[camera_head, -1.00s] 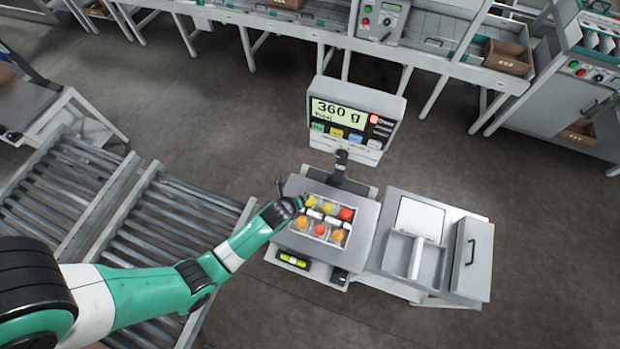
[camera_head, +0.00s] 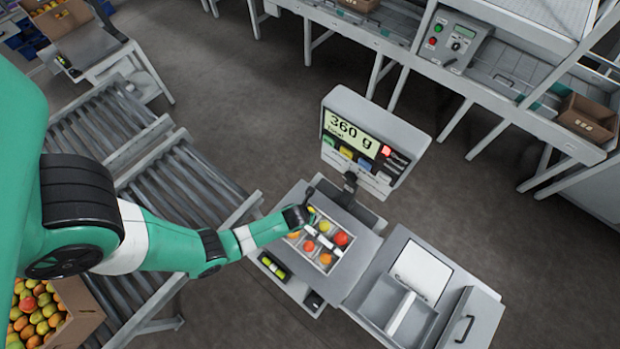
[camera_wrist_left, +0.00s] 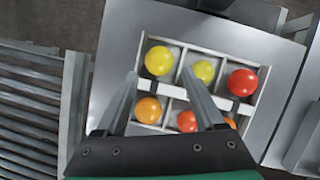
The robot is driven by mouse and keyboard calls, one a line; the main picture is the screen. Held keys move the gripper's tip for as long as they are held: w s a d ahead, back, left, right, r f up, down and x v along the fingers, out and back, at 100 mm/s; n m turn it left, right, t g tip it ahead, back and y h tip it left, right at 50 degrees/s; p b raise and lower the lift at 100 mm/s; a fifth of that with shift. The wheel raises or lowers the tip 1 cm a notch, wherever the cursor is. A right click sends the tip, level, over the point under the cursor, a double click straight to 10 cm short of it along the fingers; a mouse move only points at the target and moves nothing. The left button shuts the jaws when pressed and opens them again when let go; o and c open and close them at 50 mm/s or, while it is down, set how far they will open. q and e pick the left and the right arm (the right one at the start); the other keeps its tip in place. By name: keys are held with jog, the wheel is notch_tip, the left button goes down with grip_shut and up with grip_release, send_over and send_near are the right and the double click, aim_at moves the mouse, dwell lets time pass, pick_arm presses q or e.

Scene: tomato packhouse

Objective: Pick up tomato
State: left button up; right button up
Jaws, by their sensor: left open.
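A white divided tray (camera_wrist_left: 210,30) holds several tomatoes, one per compartment, on the scale's metal plate. In the left wrist view, a yellow tomato (camera_wrist_left: 158,60), a yellow-green tomato (camera_wrist_left: 203,71) and a red tomato (camera_wrist_left: 242,82) fill the far row. An orange tomato (camera_wrist_left: 148,110) and two orange-red tomatoes (camera_wrist_left: 187,121) sit in the near row, the rightmost partly hidden by a finger. My left gripper (camera_wrist_left: 165,88) is open and empty over the tray's left part. In the head view my left gripper (camera_head: 305,215) hides the tray's left corner. My right gripper is not in view.
The scale display (camera_head: 365,142) reads 360 g and stands behind the tray. A grey bin unit (camera_head: 425,290) adjoins on the right. Roller conveyors (camera_head: 170,190) lie left, with a cardboard box of tomatoes (camera_head: 85,310) at lower left.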

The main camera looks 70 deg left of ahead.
pick_arm(q)
jog(key=shift+x, duration=1.1)
jog(key=shift+f, duration=0.15)
jog(key=b+x, duration=0.4)
jog(key=x, duration=0.1)
jog(key=shift+s+f, duration=0.1)
jog(key=shift+f, duration=0.1)
jog(key=shift+r, duration=0.1)
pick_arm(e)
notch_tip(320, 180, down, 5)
